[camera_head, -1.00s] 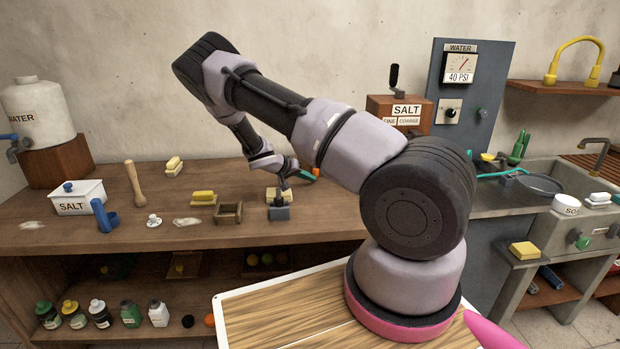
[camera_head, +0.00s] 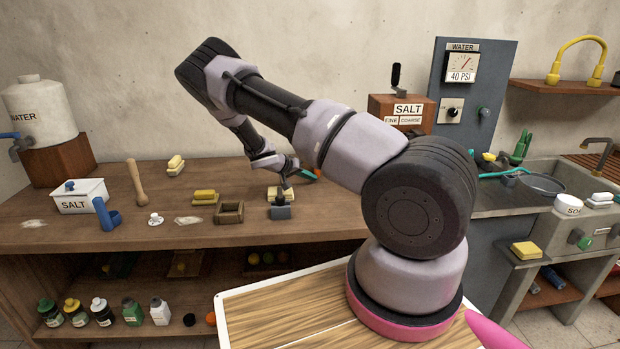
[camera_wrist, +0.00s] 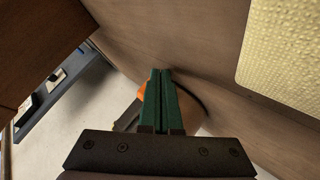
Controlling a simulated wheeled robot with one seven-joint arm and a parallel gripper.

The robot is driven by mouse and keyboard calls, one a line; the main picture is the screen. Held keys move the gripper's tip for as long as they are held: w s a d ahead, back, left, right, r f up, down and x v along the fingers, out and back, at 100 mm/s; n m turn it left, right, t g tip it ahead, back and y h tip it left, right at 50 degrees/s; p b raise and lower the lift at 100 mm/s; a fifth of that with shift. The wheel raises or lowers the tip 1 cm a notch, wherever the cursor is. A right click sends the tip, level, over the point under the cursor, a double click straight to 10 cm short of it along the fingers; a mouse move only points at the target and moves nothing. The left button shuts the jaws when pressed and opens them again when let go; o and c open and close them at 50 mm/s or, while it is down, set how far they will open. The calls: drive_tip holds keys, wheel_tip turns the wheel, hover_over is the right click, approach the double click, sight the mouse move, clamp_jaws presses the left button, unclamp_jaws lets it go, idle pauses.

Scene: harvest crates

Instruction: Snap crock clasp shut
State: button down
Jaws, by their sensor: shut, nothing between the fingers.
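My gripper (camera_head: 286,184) hangs over the wooden counter, beside a small pale-yellow-topped block on a grey-blue base (camera_head: 281,205). In the wrist view my green fingers (camera_wrist: 162,85) are together with nothing between them. Just beyond the fingertips is a rounded orange-brown thing (camera_wrist: 187,108), mostly hidden by the fingers; I cannot tell whether it is the crock. A teal and orange thing (camera_head: 315,173) shows behind my arm. A white box marked SALT (camera_head: 73,205) with a blue-knobbed lid stands at the counter's left. I cannot make out a clasp.
A pale yellow textured block (camera_wrist: 285,45) is close on the right in the wrist view. Nearby on the counter (camera_head: 250,237) are an open wooden frame (camera_head: 230,217) and a yellow block (camera_head: 204,195). The wooden SALT dispenser (camera_head: 385,113) stands behind my arm.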

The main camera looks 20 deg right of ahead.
drive_tip(key=shift+r, duration=0.15)
drive_tip(key=shift+r, duration=0.65)
drive_tip(key=v, duration=1)
drive_tip(key=shift+s+a+r, duration=0.15)
drive_tip(key=shift+a, duration=0.2)
drive_tip(key=s+r+m+y, duration=0.1)
drive_tip(key=s+r+y, duration=0.4)
drive_tip(key=s+r, duration=0.6)
drive_tip(key=s+r+y, duration=0.5)
drive_tip(key=s+r, duration=0.1)
drive_tip(key=r, duration=0.8)
drive_tip(key=s+a+r+n+t+y, duration=0.1)
drive_tip(key=s+a+r+t, duration=0.1)
drive_tip(key=s+r, duration=0.3)
drive_tip(key=s+a+r+n+t+y, duration=0.1)
drive_tip(key=s+r, duration=0.5)
drive_tip(key=s, duration=0.8)
drive_tip(key=shift+a+r+n+t+y, duration=0.25)
drive_tip(key=shift+a+n+t, duration=0.25)
drive_tip(key=shift+a+t, duration=0.3)
